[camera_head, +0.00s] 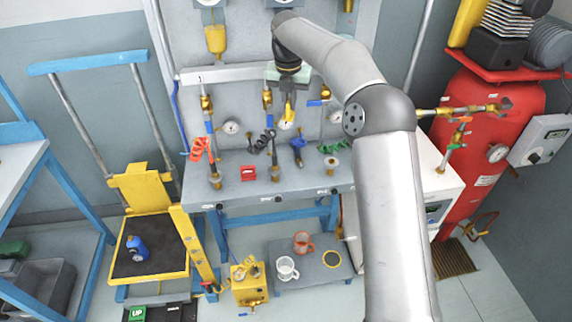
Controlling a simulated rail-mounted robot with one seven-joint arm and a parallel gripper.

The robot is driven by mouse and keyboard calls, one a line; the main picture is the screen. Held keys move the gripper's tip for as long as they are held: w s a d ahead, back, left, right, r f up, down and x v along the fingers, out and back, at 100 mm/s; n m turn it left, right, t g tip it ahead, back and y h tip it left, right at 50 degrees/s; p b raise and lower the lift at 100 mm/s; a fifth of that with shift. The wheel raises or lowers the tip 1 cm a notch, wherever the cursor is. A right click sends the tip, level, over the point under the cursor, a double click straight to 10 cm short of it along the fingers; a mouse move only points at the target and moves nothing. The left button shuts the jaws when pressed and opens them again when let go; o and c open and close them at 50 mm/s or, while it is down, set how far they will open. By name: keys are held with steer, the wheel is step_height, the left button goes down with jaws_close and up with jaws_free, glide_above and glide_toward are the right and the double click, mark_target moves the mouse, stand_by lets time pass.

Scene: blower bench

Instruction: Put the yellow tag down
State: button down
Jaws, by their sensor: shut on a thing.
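My gripper (287,103) hangs above the grey bench top (310,178), in front of the back panel, with its fingers pointing down. It is shut on the yellow tag (288,117), a small yellow piece with a dark mark at the fingertips. The tag appears raised above the bench top. The tag's upper part is hidden by the fingers.
On the bench stand a red block (248,173), a red coiled hose (200,149), a blue nozzle (298,146) and a green coil (334,148). Gold valves and gauges line the panel behind. A red tank (485,150) stands right.

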step_height(320, 180, down, 23)
steer(key=shift+f+p, duration=0.15)
steer(key=shift+p, duration=0.85)
steer(key=c, duration=1.5)
jaws_free()
steer(key=shift+c, duration=0.2)
